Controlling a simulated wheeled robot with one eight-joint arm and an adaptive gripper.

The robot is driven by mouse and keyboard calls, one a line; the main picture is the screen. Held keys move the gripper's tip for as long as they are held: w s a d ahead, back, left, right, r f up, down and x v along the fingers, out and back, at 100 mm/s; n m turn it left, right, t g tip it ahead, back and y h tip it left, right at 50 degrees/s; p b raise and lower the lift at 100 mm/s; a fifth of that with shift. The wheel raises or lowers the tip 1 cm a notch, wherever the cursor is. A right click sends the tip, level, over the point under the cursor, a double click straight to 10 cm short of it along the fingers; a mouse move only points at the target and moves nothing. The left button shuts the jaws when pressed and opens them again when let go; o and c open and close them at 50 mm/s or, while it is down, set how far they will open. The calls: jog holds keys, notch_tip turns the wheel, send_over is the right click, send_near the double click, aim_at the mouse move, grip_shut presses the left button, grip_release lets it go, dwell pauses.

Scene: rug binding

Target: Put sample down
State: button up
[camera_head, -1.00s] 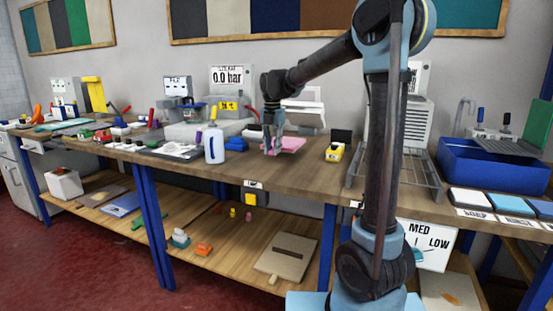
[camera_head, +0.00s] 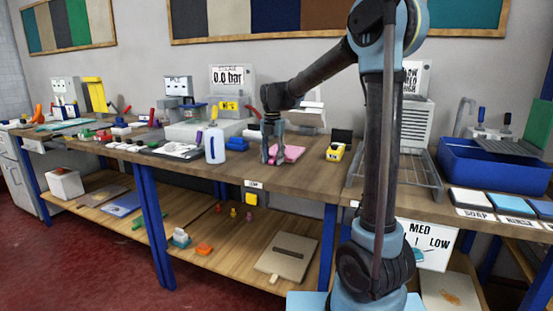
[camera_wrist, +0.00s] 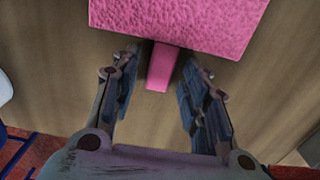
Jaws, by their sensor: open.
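The pink sample (camera_head: 291,152) lies on the wooden bench top, partly behind my gripper in the head view. In the wrist view the sample (camera_wrist: 180,22) is a textured pink piece with a narrow pink tab (camera_wrist: 162,68) pointing toward me. My gripper (camera_head: 272,160) is low over the bench at the near side of the sample. In the wrist view my gripper (camera_wrist: 158,70) is open, its fingers on either side of the tab with gaps showing. Whether the fingertips touch the bench is unclear.
A white bottle (camera_head: 214,145) stands left of my gripper. A yellow item (camera_head: 335,152) lies to the right, before a wire rack (camera_head: 395,175). A blue bin (camera_head: 490,165) is at far right. The bench front edge is close below my gripper.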

notch_tip(320, 180, up, 12)
dwell(0.6)
